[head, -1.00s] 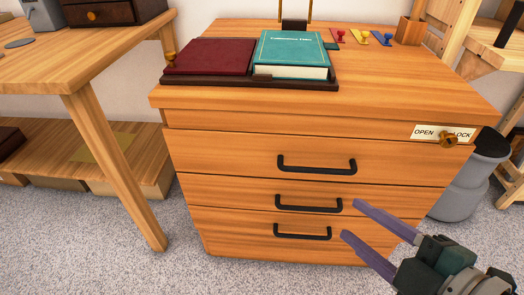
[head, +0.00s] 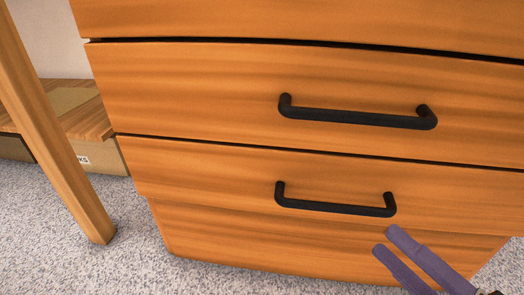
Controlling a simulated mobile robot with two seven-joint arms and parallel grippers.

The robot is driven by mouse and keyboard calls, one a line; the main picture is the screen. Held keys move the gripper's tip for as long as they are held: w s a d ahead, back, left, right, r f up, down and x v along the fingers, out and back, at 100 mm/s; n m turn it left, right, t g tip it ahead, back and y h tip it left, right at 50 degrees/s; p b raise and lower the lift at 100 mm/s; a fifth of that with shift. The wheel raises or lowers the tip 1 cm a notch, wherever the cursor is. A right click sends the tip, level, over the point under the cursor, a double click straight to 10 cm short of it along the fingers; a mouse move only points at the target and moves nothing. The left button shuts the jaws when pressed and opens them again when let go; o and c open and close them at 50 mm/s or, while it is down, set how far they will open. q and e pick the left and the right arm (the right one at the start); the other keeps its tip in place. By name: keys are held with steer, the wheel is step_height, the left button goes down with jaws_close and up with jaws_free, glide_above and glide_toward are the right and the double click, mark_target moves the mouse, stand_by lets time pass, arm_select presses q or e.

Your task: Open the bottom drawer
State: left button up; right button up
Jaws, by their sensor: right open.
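The bottom drawer (head: 220,180) is the lowest wooden drawer front in the head view, and it looks closed. Its black bar handle (head: 335,208) runs across the middle of the front. My right gripper (head: 387,241) comes in from the lower right with its two purple fingers apart and nothing between them. In the picture its fingertips are just below the right end of the bottom handle and appear apart from it. How far they are from the drawer front in depth is hard to tell. My left gripper is out of view.
Another closed drawer (head: 190,90) with a black handle (head: 357,118) is directly above. A recessed base (head: 230,235) lies under the bottom drawer. A wooden table leg (head: 60,140) stands at left, with a low shelf (head: 90,120) behind. Carpet (head: 120,265) is clear in front.

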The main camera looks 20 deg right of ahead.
mark_target(339, 204)
steer(key=b+x, duration=0.1)
steer(key=x, duration=0.2)
steer(key=b+x, duration=0.1)
steer(key=x, duration=0.2)
steer(key=f+b+x, duration=0.1)
steer(key=x, duration=0.2)
steer(key=shift+w+a+b, duration=0.1)
steer(key=shift+w+b, duration=0.2)
steer(key=shift+w, duration=0.05)
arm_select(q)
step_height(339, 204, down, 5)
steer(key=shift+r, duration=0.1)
arm_select(e)
steer(key=shift+c, duration=0.4)
jaws_close()
stand_by(0.3)
